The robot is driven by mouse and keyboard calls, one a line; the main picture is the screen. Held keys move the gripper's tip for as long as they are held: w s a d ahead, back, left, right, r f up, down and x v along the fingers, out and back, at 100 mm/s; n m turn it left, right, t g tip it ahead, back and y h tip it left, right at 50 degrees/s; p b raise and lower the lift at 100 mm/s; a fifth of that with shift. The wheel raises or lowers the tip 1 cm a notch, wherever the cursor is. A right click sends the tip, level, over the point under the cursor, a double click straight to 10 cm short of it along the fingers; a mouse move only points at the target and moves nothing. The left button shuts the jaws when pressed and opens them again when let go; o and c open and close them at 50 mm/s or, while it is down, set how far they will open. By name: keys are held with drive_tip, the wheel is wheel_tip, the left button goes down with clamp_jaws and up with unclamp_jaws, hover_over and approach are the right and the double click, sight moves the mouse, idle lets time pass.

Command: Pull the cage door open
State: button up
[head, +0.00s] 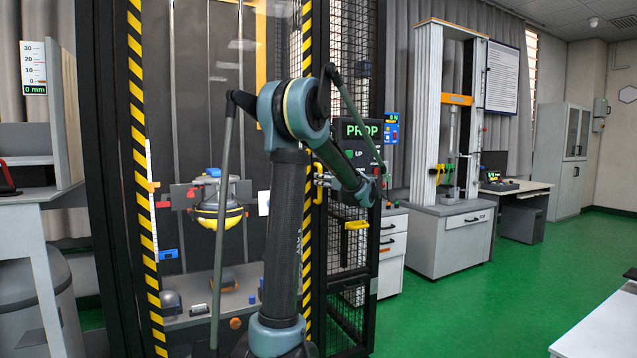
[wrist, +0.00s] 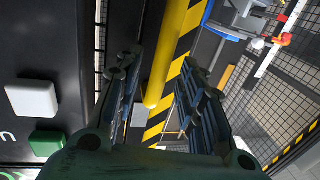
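The cage door (head: 347,262), a black-framed mesh panel, stands right of a yellow-and-black striped post in the head view. I cannot tell from this angle whether it stands ajar. A yellow bar handle (head: 318,187) shows beside the post, partly hidden by my arm. In the wrist view the yellow bar (wrist: 172,55) runs up between the fingers, with its rounded lower end visible. My gripper (wrist: 158,88) is open, its two fingers apart on either side of the bar. A gap shows on the right side; contact on the left is unclear. In the head view my arm hides the fingertips.
A yellow ledge (head: 356,225) sits on the mesh lower down. Green floor (head: 450,310) is clear at right.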

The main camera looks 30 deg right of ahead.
sight(320, 197)
drive_tip(key=shift+w+a, duration=0.15)
drive_tip(key=shift+w, duration=0.6)
drive_tip(key=shift+w+a, duration=0.15)
drive_tip(key=shift+w, duration=0.6)
clamp_jaws()
